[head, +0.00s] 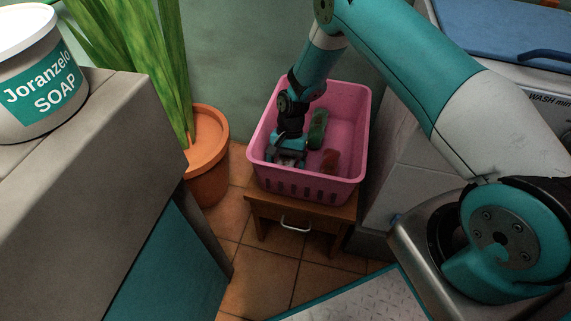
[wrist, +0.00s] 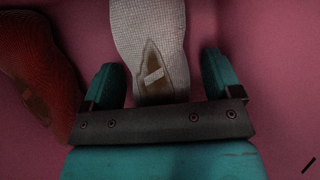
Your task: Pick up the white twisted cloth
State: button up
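The white cloth (wrist: 150,35) is pale and woven in the wrist view, with a brown pointed patch (wrist: 152,72) that bears a pale mark. It lies against the pink bottom of the basket, and its lower end runs between the fingers of my gripper (wrist: 160,82). The fingers are open, one on each side of the cloth, with a small gap at both sides. In the head view my gripper (head: 287,158) reaches down inside the pink basket (head: 312,186), at its left part. There it hides most or all of the cloth.
A dark red item (wrist: 35,60) lies left of the cloth; it also shows in the head view (head: 330,160). A green item (head: 318,129) lies behind it. The basket stands on a wooden stool (head: 290,212), between a potted plant (head: 208,160) and a white washing machine (head: 400,175).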

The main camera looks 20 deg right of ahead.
jog(key=c, duration=0.9)
jog(key=shift+c, duration=0.2)
